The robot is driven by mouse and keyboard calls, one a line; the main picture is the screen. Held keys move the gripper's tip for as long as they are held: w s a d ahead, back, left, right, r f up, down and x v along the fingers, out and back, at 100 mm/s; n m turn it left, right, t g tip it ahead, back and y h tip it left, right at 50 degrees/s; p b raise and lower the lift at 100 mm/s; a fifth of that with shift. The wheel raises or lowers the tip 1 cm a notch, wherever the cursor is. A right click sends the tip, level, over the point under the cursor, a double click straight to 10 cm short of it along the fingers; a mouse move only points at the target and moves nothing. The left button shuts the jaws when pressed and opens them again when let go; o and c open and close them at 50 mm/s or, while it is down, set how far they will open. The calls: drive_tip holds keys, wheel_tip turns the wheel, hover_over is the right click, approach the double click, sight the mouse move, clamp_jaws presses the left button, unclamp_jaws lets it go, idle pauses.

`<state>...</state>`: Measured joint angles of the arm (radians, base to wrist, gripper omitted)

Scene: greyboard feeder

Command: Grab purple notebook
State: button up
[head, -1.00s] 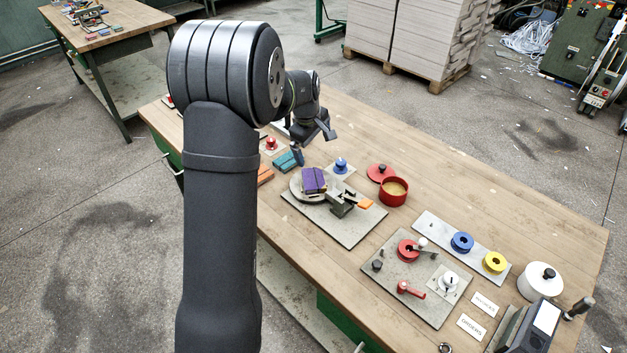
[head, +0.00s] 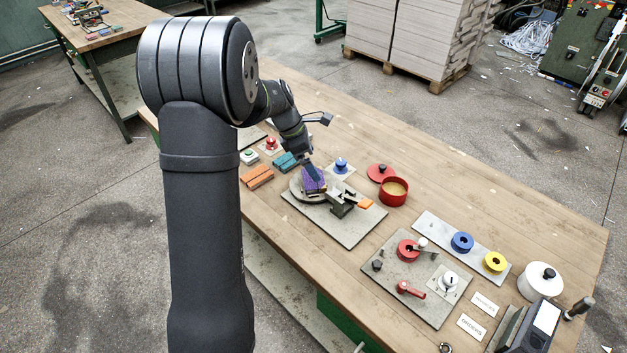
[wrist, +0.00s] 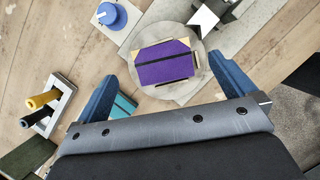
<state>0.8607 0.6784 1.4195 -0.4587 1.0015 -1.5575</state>
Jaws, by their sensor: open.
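The purple notebook (wrist: 165,73) lies on a round grey turntable (wrist: 203,80) in the wrist view. It has a dark band across it and pale corners. In the head view the notebook (head: 309,185) is partly covered by my gripper. My gripper (wrist: 167,77) is open, its two blue fingers apart in the wrist view, one to the left and one to the right of the notebook. In the head view my gripper (head: 312,173) points down over the notebook. I see no contact, and the exact height above it is unclear.
Teal blocks (head: 286,161) and orange blocks (head: 256,176) lie left of the turntable. A blue knob (head: 341,166) stands behind it, and a red pot (head: 394,191) to the right. A grey clamp (head: 340,204) stands close to the turntable's front right.

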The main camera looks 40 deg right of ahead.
sight(322, 177)
drive_tip(key=x, duration=0.7)
drive_tip(key=shift+f, duration=0.1)
drive_tip(key=c, duration=0.9)
